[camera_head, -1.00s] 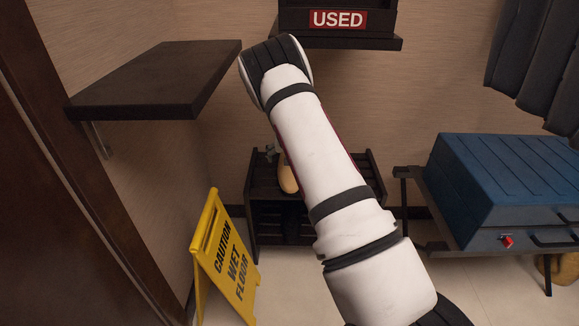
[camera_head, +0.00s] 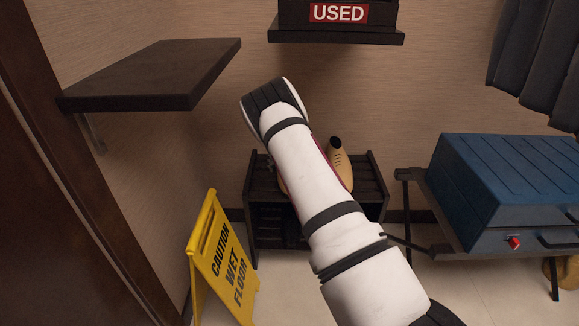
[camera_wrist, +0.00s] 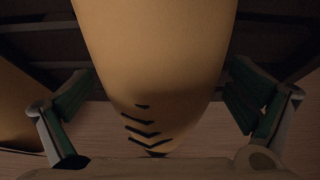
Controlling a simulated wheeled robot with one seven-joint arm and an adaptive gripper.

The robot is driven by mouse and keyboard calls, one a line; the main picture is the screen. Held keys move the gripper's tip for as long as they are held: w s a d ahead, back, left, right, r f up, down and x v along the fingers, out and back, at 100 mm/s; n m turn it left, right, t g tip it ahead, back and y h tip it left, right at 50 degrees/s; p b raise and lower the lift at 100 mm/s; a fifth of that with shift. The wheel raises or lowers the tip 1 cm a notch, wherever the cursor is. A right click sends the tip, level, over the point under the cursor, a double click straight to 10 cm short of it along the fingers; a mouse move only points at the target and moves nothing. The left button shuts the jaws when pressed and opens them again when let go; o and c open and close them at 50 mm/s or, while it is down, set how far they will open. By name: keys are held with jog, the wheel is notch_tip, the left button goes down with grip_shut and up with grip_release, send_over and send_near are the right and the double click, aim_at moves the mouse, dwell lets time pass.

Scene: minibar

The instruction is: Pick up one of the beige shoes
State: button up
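Two beige shoes are on the dark slatted rack (camera_head: 370,180) in the head view. One shoe (camera_head: 338,152) shows to the right of my arm, with its lower part partly hidden. Only a sliver of the other shoe (camera_head: 282,185) shows left of the arm. In the wrist view, one beige shoe (camera_wrist: 155,60) with dark lace marks fills the middle, and the other shoe (camera_wrist: 18,105) is at the left edge. My gripper (camera_wrist: 160,88) is open, one finger on each side of the middle shoe, with visible gaps. The head view hides my gripper behind the arm.
A yellow wet-floor sign (camera_head: 222,260) stands left of the rack. A dark wall shelf (camera_head: 150,75) juts out at upper left. A shelf with a USED box (camera_head: 338,14) is above the rack. A blue case (camera_head: 505,185) on a stand is at right.

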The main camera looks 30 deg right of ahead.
jog(key=c, duration=1.3)
jog(key=shift+c, duration=0.7)
jog(key=shift+r, duration=0.2)
